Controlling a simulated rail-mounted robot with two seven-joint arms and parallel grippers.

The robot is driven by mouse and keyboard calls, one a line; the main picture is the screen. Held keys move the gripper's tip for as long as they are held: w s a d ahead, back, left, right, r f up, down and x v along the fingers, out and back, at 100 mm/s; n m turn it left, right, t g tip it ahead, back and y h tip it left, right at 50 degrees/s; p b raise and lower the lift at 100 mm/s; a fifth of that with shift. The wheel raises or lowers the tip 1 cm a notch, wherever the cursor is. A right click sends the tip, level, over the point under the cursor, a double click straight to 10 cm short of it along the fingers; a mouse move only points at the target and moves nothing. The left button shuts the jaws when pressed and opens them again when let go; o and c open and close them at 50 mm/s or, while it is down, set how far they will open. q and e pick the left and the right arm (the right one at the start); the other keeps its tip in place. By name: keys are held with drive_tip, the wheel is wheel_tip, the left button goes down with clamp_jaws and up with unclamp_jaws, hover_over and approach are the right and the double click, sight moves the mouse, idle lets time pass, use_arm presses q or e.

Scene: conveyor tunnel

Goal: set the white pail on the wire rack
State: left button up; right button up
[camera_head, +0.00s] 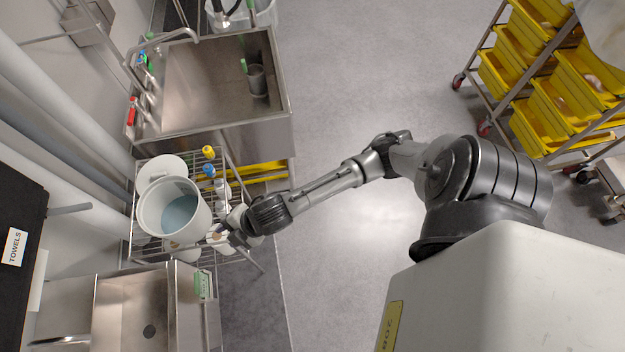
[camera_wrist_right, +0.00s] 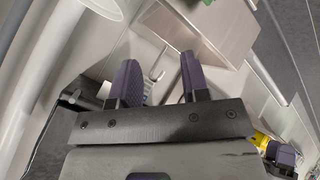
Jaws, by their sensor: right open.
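The white pail (camera_head: 149,214) is at the left of the head view, upright, with a bluish inside. It overlaps the wire rack (camera_head: 150,252), between the two sinks; it looks to be on the rack, though its base is hidden. My right gripper (camera_head: 217,236) is beside the pail's lower right side, its fingers apart. In the right wrist view the open fingers (camera_wrist_right: 158,82) hold nothing, and a pale curved surface at the left may be the pail. I cannot tell whether a finger touches the pail. My left gripper is out of view.
A white plate (camera_head: 160,166), yellow-capped and blue-capped bottles (camera_head: 208,153) and other items crowd the rack. A steel sink (camera_head: 205,80) stands above it in the picture, another sink (camera_head: 135,310) below. Yellow bins (camera_head: 545,105) are far right. The middle floor is clear.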

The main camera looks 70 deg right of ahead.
drive_tip(key=s+d+m+g+h, duration=0.2)
drive_tip(key=s+m, duration=0.4)
drive_tip(key=s, duration=0.4)
drive_tip(key=s+d+m+g+h, duration=0.1)
drive_tip(key=s+d+m+g, duration=0.2)
drive_tip(key=s+m, duration=0.4)
drive_tip(key=s, duration=0.4)
drive_tip(key=shift+f+m+h, duration=0.3)
drive_tip(key=shift+f+h, duration=0.1)
